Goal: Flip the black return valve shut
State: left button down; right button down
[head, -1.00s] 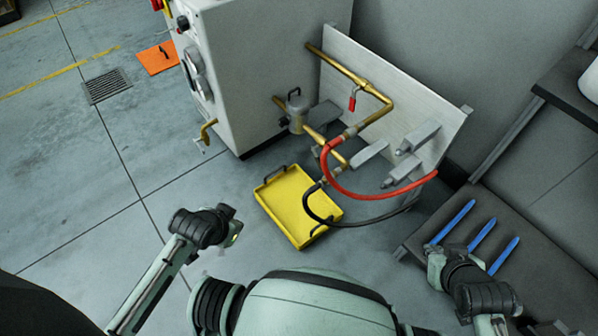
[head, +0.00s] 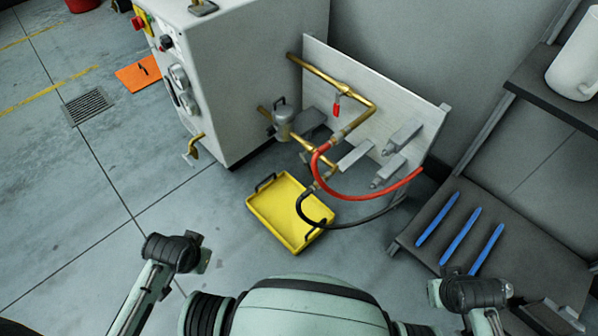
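A brass return pipe (head: 329,162) runs low at the cabinet, with a black hose (head: 345,225) coming off its end. The black valve lever is too small and dark to pick out for sure. A red-handled valve (head: 336,107) hangs on the upper brass pipe (head: 363,97), where a red hose (head: 365,197) joins. My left gripper (head: 204,262) is at the lower left, above the floor and well short of the pipes. My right gripper (head: 445,283) is at the lower right, near the shelf. Neither visibly holds anything; their finger openings are unclear.
A yellow tray (head: 259,205) lies on the floor below the hoses. A grey cabinet (head: 255,75) stands behind it. Several blue bars, including one blue bar (head: 437,220), lie on the dark low shelf (head: 545,255) at right. A white mug (head: 577,62) stands on the upper shelf.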

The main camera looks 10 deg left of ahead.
aim_at(306, 166)
jog(key=i+j+z, duration=0.1)
jog(key=j, duration=1.35)
jog(key=i+j+z, duration=0.1)
jog(key=j, duration=1.3)
